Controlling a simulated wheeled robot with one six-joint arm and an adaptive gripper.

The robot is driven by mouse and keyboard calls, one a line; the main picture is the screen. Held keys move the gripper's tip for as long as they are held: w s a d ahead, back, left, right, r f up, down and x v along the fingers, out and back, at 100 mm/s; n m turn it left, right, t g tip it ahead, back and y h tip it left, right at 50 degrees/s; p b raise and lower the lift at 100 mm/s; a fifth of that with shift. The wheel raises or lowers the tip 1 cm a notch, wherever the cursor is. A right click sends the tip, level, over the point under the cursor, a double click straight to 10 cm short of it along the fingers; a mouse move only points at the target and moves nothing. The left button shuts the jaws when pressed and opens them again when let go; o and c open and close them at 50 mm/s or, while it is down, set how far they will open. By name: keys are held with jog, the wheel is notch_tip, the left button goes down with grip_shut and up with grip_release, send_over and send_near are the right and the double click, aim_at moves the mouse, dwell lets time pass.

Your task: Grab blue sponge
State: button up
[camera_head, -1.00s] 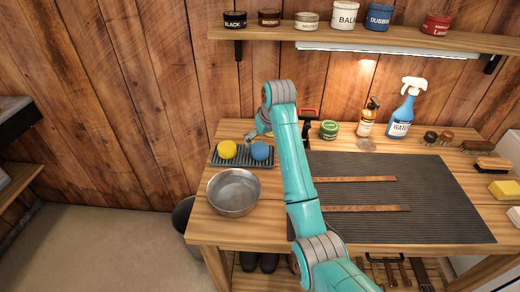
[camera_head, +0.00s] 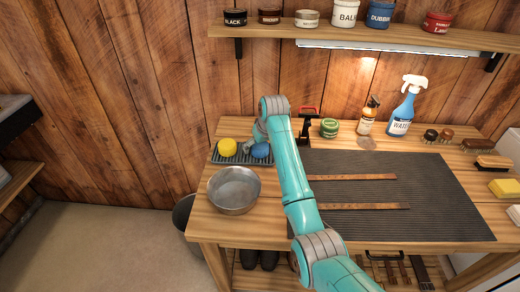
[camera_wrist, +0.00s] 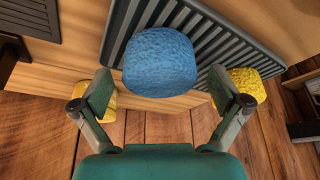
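The blue sponge (camera_head: 261,151) sits on the right part of a dark ribbed tray (camera_head: 240,161), beside a round yellow sponge (camera_head: 227,147). In the wrist view the blue sponge (camera_wrist: 160,62) is large and lies ahead of and between the two spread fingers of my gripper (camera_wrist: 161,92). Gaps show on both sides, so the fingers look clear of it. In the head view my gripper (camera_head: 261,135) is at the blue sponge, partly covering it, and its fingertips are hard to make out.
A metal bowl (camera_head: 234,190) stands in front of the tray. A green tin (camera_head: 329,127), an amber bottle (camera_head: 368,115) and a spray bottle (camera_head: 407,105) stand at the back. A dark ribbed mat (camera_head: 440,200) covers the bench's right part.

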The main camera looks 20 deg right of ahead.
jog(key=c, duration=0.8)
